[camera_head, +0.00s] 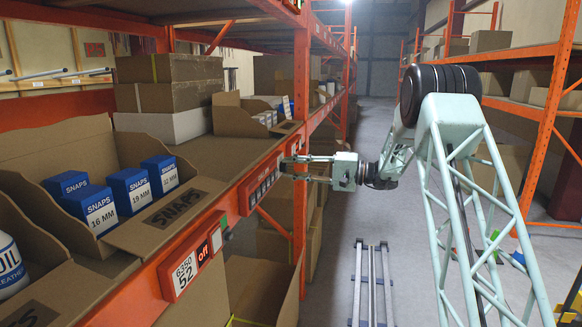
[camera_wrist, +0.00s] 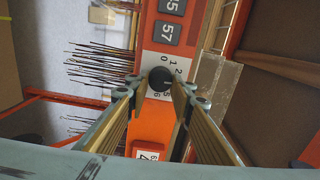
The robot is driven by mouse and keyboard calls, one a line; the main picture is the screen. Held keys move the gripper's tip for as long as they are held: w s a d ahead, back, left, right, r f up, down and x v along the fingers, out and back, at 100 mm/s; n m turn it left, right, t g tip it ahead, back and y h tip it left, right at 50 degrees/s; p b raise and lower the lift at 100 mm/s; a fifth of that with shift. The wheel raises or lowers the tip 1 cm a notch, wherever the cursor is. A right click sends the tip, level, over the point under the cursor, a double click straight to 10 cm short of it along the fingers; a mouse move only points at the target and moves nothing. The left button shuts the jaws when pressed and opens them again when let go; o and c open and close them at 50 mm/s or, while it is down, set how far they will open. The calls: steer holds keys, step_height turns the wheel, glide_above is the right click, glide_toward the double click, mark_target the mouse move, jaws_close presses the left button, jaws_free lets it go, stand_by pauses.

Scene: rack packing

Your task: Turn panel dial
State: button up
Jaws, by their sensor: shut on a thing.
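The panel dial (camera_wrist: 160,78) is a round black knob on a white plate with digits around it, in the middle of the wrist view. My gripper (camera_wrist: 157,88) has one finger at each side of the dial and is shut on it. Which digit the dial points to is too small to tell. In the head view my gripper (camera_head: 292,168) reaches left to the red and white panel (camera_head: 262,182) on the rack's orange beam. The dial is hidden there behind the fingers.
A display box reading "6350 52 off" (camera_head: 187,270) is on the beam nearer to me. An open carton with several blue SNAPS boxes (camera_head: 130,189) stands on the shelf. An orange rack post (camera_head: 301,110) rises beside my gripper. The aisle floor (camera_head: 350,215) holds a metal rail frame (camera_head: 371,283).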

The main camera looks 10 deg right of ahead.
steer(key=shift+m, duration=0.3)
steer(key=o, duration=0.9)
steer(key=shift+c, duration=0.2)
steer(key=shift+d, duration=0.1)
steer(key=v, duration=1.2)
